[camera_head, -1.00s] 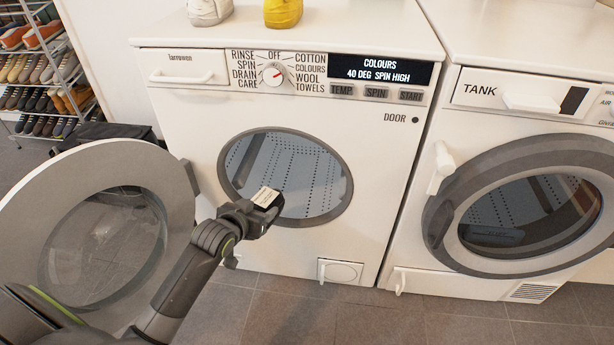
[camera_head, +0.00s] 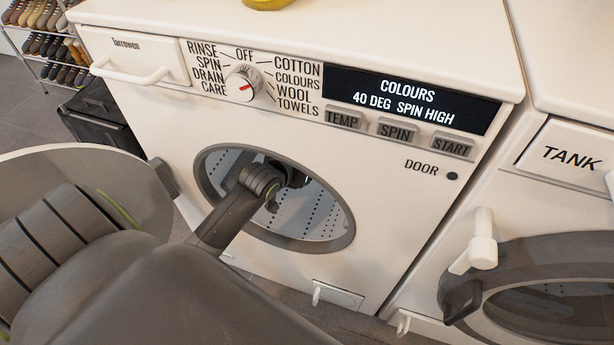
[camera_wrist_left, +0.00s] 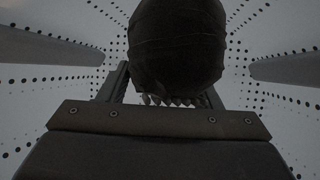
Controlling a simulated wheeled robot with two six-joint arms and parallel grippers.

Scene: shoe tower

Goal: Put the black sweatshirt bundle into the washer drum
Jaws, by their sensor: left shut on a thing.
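The black sweatshirt bundle (camera_wrist_left: 180,42) is a dark rounded mass in the left wrist view, at the top middle. My left gripper (camera_wrist_left: 172,98) is shut on it, with the toothed jaws against its near side. The perforated grey drum wall surrounds both in that view. In the head view my left arm reaches through the open door hole of the washer (camera_head: 380,215) into the drum (camera_head: 318,212). The left gripper (camera_head: 292,176) is mostly hidden there behind my wrist, and the bundle is hard to make out. My right gripper is not in view.
The washer's round door (camera_head: 40,165) stands open at the left, partly behind my arm. A dryer with a closed round door (camera_head: 560,290) stands at the right. A shoe rack (camera_head: 50,45) and a dark crate (camera_head: 98,118) are at the back left.

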